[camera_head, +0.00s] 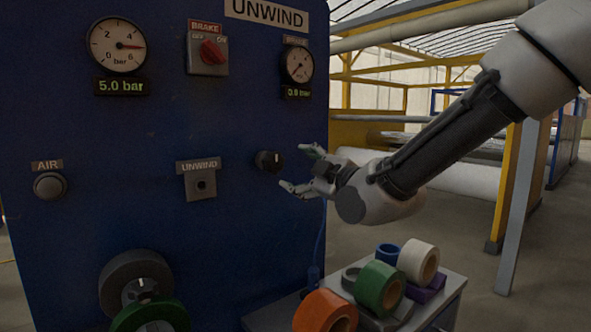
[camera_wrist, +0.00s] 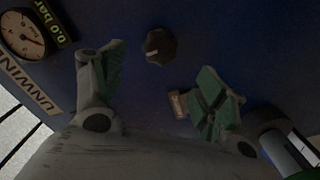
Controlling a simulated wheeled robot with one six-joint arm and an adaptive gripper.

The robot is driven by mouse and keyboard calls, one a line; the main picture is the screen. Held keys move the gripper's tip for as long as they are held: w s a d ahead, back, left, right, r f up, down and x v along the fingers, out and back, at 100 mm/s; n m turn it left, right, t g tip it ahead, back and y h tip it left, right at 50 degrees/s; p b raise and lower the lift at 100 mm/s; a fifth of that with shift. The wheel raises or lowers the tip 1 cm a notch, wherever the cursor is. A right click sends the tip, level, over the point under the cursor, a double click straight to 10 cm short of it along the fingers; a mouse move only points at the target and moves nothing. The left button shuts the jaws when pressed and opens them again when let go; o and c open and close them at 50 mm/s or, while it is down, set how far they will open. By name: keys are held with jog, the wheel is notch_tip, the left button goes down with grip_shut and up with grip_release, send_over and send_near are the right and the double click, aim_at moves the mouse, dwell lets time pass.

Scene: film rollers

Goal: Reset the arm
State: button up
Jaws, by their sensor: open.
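My gripper (camera_head: 299,168) is at the right side of the blue panel, with its fingers spread and nothing between them. It points at a black round knob (camera_head: 269,161) on the panel and stands a little apart from it. In the wrist view the knob (camera_wrist: 160,46) shows whole, beyond and between the two green-padded fingers of my gripper (camera_wrist: 163,85). My arm reaches in from the upper right, bent at the wrist.
The blue panel (camera_head: 130,210) carries a gauge (camera_head: 118,45) reading 5.0 bar, a red brake switch (camera_head: 212,52), a smaller gauge (camera_head: 298,64), an AIR button (camera_head: 50,185) and an UNWIND keyhole plate (camera_head: 201,181). Below my gripper, coloured rolls (camera_head: 380,286) crowd a grey cart (camera_head: 452,284).

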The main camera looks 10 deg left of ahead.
notch_tip(320, 180, down, 12)
jog(key=s+d+r+m+g+h, duration=0.1)
jog(key=s+d+m+g+h, duration=0.1)
jog(key=s+m+g+h, duration=0.15)
jog(key=s+d+f+m+g+h, duration=0.4)
jog(key=d+f+m, duration=0.1)
jog(key=d, duration=0.6)
jog(key=s+d+r+m+h, duration=0.1)
jog(key=s+d+m, duration=0.2)
jog(key=d, duration=0.7)
jog(key=s+d+r+m+h, duration=0.1)
jog(key=s+d+m, duration=0.3)
jog(key=s+d, duration=0.4)
jog(key=s+d+r+m+g+h, duration=0.1)
jog(key=s+d, duration=0.5)
jog(key=d, duration=0.7)
jog(key=r+m+h, duration=0.1)
jog(key=m+h, duration=0.1)
jog(key=m, duration=0.1)
jog(key=shift+s, duration=0.2)
